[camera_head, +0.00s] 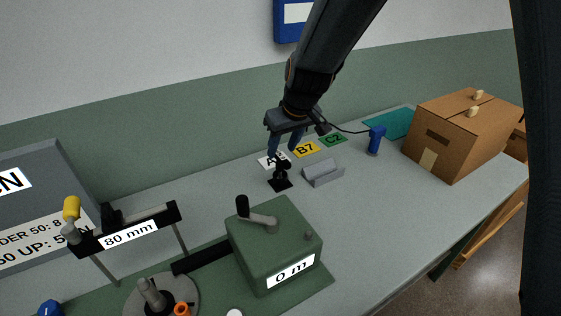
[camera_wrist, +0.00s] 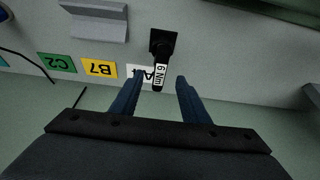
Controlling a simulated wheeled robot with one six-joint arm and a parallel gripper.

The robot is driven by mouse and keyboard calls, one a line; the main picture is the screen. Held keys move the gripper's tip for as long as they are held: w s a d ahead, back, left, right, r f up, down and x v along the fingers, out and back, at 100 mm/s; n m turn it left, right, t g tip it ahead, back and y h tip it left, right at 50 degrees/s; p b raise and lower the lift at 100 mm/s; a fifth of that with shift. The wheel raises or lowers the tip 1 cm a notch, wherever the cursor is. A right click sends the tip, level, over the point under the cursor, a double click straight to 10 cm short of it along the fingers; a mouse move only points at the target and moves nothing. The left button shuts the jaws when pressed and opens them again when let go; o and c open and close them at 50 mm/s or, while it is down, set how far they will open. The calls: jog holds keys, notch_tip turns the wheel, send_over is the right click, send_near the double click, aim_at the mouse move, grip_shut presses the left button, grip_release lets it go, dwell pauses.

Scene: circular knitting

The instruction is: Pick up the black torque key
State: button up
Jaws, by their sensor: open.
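The black torque key (camera_wrist: 158,72) stands on a small dark base on the bench and carries a white "6 Nm" label in the wrist view. In the head view the black key (camera_head: 282,172) is just below my gripper. My gripper (camera_wrist: 156,86) is open, with its two blue fingers apart and the key's labelled end showing between and just beyond the tips. In the head view my gripper (camera_head: 284,150) hangs over the bench, pointing down. I cannot tell whether the fingers touch the key.
A grey angled block (camera_head: 323,173) sits right of the key. Label cards, yellow B7 (camera_head: 306,149) and green C2 (camera_head: 333,140), lie behind. A blue tool (camera_head: 376,140) and cardboard box (camera_head: 462,135) stand right. A green machine box (camera_head: 272,243) is in front.

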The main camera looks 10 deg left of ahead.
aim_at(280, 155)
jog(key=shift+p+x, duration=0.8)
jog(key=shift+x, duration=1.75)
jog(key=shift+s, duration=0.1)
grip_shut()
notch_tip(280, 155, up, 10)
jog(key=shift+b, duration=1)
